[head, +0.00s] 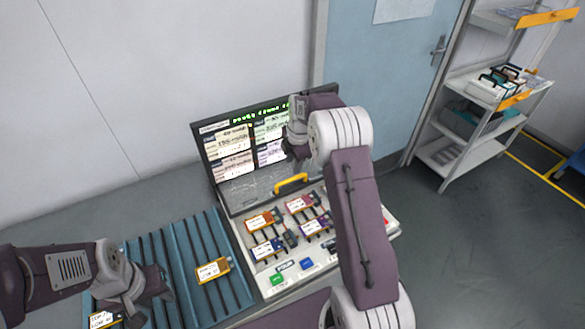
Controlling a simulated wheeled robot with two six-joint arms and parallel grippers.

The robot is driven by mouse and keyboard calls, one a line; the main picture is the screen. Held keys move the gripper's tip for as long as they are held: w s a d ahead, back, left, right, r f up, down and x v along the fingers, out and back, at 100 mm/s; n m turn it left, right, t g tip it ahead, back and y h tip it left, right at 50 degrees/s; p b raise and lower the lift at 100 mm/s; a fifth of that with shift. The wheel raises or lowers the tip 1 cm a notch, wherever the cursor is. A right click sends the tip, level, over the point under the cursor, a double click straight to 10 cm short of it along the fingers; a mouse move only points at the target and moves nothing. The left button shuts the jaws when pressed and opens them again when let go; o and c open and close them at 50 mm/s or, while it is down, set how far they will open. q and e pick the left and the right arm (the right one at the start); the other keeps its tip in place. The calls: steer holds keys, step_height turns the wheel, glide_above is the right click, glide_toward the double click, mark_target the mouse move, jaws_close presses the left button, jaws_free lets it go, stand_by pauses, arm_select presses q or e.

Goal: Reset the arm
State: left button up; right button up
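My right arm reaches up across the middle of the head view. Its gripper (291,160) is small and dark, in front of the tester's screen (237,190), partly hidden by its own wrist; its fingers are unclear. My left gripper (153,291) is low at the left, over the blue ribbed tray (240,287). Its dark fingers show, but I cannot tell how far apart they are. A pouch cell (103,319) with a white label lies just below and left of it, partly cut off. Another pouch cell (213,270) lies on the tray to its right.
Several pouch cells, one an orange cell (262,220), sit on the white tester panel (270,287) with a green button (278,280) and a blue button (307,264). A yellow handle (291,183) stands behind them. A shelf rack (447,173) stands right of the blue door (385,75).

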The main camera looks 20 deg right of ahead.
stand_by(0.3)
steer(key=s+a+r, duration=0.6)
steer(key=a+r, duration=0.1)
steer(key=r, duration=0.1)
steer(key=s+a+f+m, duration=0.1)
steer(key=s+f+m, duration=0.1)
steer(key=s+m, duration=0.4)
steer(key=s+a+f+m, duration=0.1)
steer(key=s+f+m, duration=0.2)
steer(key=s+m, duration=0.3)
steer(key=s+f+m+g, duration=0.1)
steer(key=s+f+m, duration=0.1)
steer(key=s+m, duration=0.5)
steer(key=shift+s+a+f, duration=0.3)
steer(key=shift+s+a, duration=0.1)
steer(key=shift+s, duration=0.65)
